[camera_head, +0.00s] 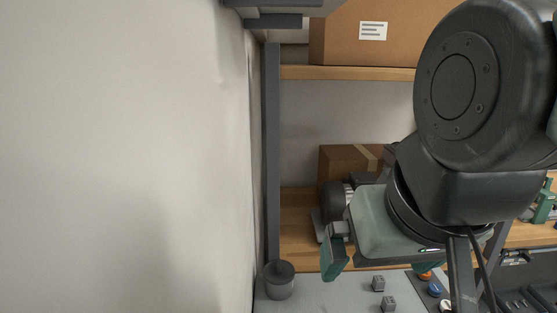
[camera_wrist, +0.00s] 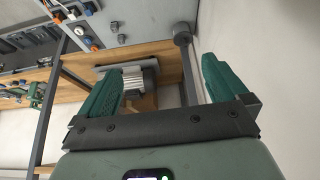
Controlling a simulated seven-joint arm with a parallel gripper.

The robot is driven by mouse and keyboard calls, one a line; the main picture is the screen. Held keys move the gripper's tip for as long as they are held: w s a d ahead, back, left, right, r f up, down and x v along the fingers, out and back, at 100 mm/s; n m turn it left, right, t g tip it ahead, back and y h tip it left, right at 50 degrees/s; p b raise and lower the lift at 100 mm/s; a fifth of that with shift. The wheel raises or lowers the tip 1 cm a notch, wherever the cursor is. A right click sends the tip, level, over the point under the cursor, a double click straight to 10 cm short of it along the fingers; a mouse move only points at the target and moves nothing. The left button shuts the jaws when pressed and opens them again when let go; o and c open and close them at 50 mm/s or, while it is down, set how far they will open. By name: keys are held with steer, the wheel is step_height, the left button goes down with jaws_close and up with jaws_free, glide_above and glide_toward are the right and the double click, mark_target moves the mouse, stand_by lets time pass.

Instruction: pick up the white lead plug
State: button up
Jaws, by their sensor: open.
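The blue connector (camera_wrist: 79,31) and orange connector (camera_wrist: 93,47) also show at the upper left of the wrist view. My gripper (camera_head: 382,270) is open, its green fingers apart. In the wrist view nothing is held between the fingertips (camera_wrist: 163,65), and the connectors lie outside them to the left.
A motor-like unit (camera_wrist: 138,76) stands on the wooden shelf (camera_head: 296,215). Cardboard boxes (camera_head: 345,40) are behind. A pale wall (camera_head: 120,150) closes the left side.

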stand_by(0.4)
steer(key=c, duration=0.8)
